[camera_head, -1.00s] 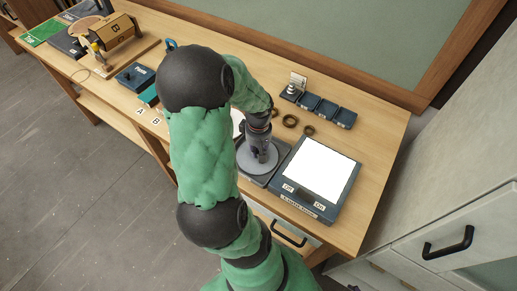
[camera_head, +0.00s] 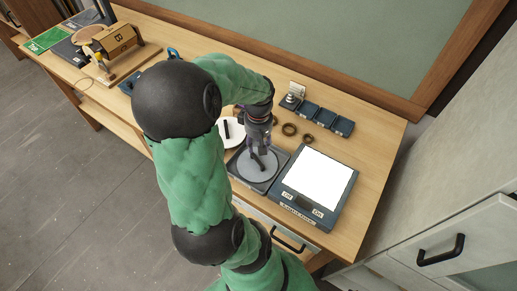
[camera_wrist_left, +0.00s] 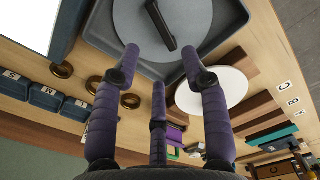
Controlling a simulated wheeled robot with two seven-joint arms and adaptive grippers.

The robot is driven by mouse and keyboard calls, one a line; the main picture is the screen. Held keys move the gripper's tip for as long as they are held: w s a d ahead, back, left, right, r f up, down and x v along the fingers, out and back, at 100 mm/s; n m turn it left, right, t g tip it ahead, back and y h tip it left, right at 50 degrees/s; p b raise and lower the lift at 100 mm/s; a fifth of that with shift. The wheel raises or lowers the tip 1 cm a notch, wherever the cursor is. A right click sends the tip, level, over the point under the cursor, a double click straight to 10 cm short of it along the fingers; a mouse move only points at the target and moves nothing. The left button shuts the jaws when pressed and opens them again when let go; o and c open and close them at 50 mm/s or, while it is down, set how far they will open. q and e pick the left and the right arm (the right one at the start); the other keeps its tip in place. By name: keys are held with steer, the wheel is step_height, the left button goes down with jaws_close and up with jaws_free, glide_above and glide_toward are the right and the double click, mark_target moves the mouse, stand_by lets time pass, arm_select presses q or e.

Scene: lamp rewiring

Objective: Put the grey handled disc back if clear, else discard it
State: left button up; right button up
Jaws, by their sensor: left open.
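The grey disc (camera_head: 264,175) with a black bar handle (camera_head: 258,163) lies flat in a dark grey square tray (camera_head: 241,173), left of the light box. In the left wrist view the disc (camera_wrist_left: 190,22) and its handle (camera_wrist_left: 160,25) show at the top, inside the tray (camera_wrist_left: 243,16). My left gripper (camera_head: 259,150) is over the tray, with the handle beyond its fingertips. In the left wrist view its purple fingers (camera_wrist_left: 160,65) are spread, with nothing between them. My right gripper is not in view.
The lit light box (camera_head: 318,180) stands right of the tray. A white disc (camera_head: 236,135) with a dark handle lies behind the tray. Brown rings (camera_head: 289,129) and small blue bins (camera_head: 325,117) are further back. A wooden house-like box (camera_head: 117,40) stands far left.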

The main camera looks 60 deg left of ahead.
arm_select(q)
steer(key=shift+r, duration=1.65)
